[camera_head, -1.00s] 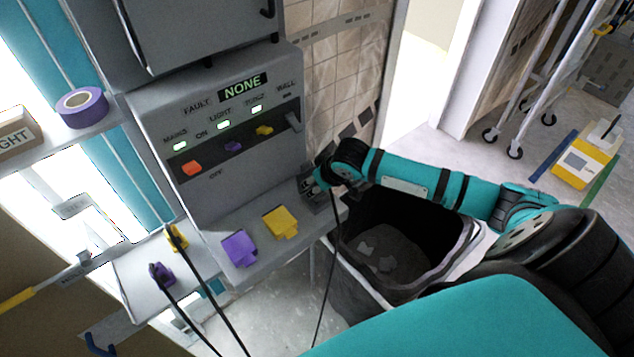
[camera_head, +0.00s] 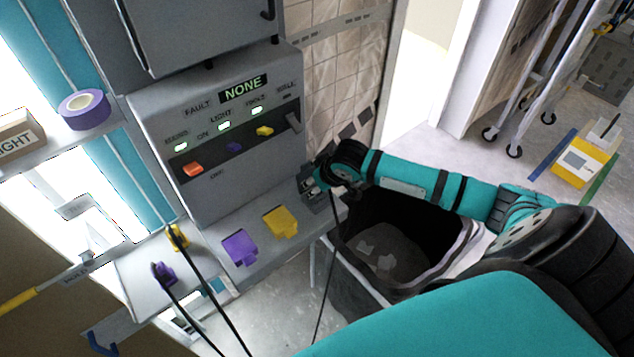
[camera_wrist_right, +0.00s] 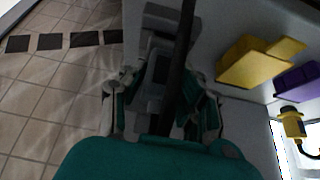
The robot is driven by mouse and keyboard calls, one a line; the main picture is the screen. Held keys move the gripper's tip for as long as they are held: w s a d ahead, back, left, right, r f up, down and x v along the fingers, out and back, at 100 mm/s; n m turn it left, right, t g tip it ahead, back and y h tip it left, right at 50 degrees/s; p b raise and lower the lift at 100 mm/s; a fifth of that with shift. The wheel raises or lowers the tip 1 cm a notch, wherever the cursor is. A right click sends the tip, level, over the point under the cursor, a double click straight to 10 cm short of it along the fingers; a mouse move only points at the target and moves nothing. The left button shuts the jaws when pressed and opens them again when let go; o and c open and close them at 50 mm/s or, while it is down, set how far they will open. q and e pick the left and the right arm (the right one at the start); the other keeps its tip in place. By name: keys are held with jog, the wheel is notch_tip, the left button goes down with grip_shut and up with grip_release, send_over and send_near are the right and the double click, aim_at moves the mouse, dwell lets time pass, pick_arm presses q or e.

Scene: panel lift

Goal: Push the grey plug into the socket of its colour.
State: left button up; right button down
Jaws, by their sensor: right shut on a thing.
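My right gripper (camera_head: 316,188) is at the right end of the grey panel's ledge, its fingers shut on the grey plug. In the right wrist view the grey plug (camera_wrist_right: 157,72) shows between the fingers of the gripper (camera_wrist_right: 160,108), with a black cable running over it. A grey block, apparently the grey socket (camera_wrist_right: 160,22), lies just beyond the plug. The cable and fingers hide where they meet, so I cannot tell how deep the plug sits. In the head view the gripper covers most of both. My left gripper is not in view.
A yellow socket (camera_head: 281,222) and a purple socket (camera_head: 240,248) stand left on the ledge. A yellow plug (camera_head: 176,238) and a purple plug (camera_head: 163,273) with cables are further left. A lined bin (camera_head: 355,288) stands below my right arm. A purple tape roll (camera_head: 84,108) lies on a shelf.

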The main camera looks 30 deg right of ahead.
dwell(0.8)
jog(key=shift+p, duration=0.4)
jog(key=shift+f, duration=0.6)
jog(key=c, duration=0.9)
grip_release()
jog(key=shift+r, duration=0.1)
jog(key=shift+s+r, duration=0.1)
jog(key=shift+r, duration=0.15)
jog(key=v, duration=1.1)
jog(key=shift+s+r, duration=0.1)
jog(key=shift+r, duration=0.05)
